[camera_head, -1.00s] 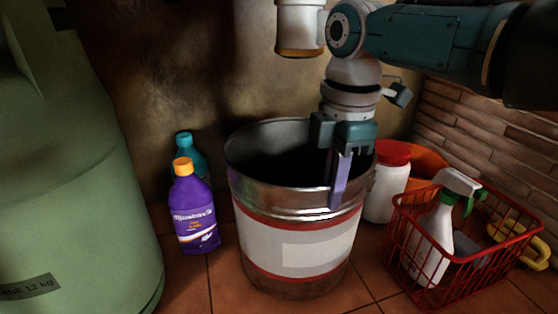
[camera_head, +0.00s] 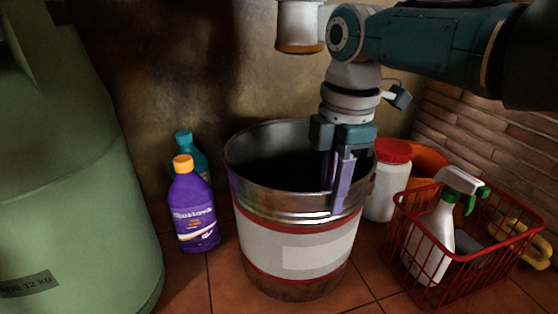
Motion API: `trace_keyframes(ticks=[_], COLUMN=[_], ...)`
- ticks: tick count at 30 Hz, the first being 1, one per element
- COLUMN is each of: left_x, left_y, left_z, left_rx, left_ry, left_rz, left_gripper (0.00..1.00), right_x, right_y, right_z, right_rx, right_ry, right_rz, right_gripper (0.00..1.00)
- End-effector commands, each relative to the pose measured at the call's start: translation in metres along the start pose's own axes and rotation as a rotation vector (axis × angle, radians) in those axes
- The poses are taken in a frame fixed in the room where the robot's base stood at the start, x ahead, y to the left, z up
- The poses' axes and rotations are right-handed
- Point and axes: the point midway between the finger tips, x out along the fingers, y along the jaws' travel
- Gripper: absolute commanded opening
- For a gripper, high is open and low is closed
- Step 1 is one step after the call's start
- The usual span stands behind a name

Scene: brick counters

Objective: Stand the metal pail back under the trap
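The metal pail (camera_head: 262,243), with a white label band edged in red, stands upright on the tiled floor. The white trap (camera_head: 298,25) with a brass-coloured bottom hangs above it, roughly in line with the pail's mouth in this view. My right gripper (camera_head: 336,186) points down at the pail's right front rim. One purple finger is outside the rim and the other is inside, with a gap between them; it looks open. The inside of the pail is dark. My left gripper is not in view.
A purple bottle (camera_head: 194,212) and a teal bottle (camera_head: 186,143) stand left of the pail, beside a large green gas cylinder (camera_head: 70,180). A red-lidded white jar (camera_head: 388,186) and a red wire basket (camera_head: 470,262) with a spray bottle (camera_head: 433,240) stand at right.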

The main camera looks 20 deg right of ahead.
Motion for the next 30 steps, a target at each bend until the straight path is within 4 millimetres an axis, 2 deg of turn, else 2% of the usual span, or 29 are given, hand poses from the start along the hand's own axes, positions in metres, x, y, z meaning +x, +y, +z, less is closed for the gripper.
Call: trace_keyframes(ticks=[3,11,14,24,30], left_x=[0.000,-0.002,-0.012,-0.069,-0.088], left_y=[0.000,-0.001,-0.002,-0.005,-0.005], left_z=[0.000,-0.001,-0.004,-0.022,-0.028], left_rx=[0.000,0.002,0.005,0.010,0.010], left_ry=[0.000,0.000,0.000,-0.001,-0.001], left_rz=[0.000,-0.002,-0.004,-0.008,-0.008], left_gripper=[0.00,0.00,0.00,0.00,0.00], right_x=[0.001,0.000,-0.011,-0.072,-0.095], right_y=[-0.001,-0.003,-0.002,-0.001,-0.001], right_z=[0.000,0.001,0.001,0.001,0.001], right_rx=[0.001,0.002,0.001,0.001,0.000], right_ry=[-0.001,-0.002,-0.002,-0.002,-0.002], right_rz=[-0.002,-0.010,-0.008,-0.005,-0.004], right_gripper=[0.40,0.40,0.40,0.40,0.40])
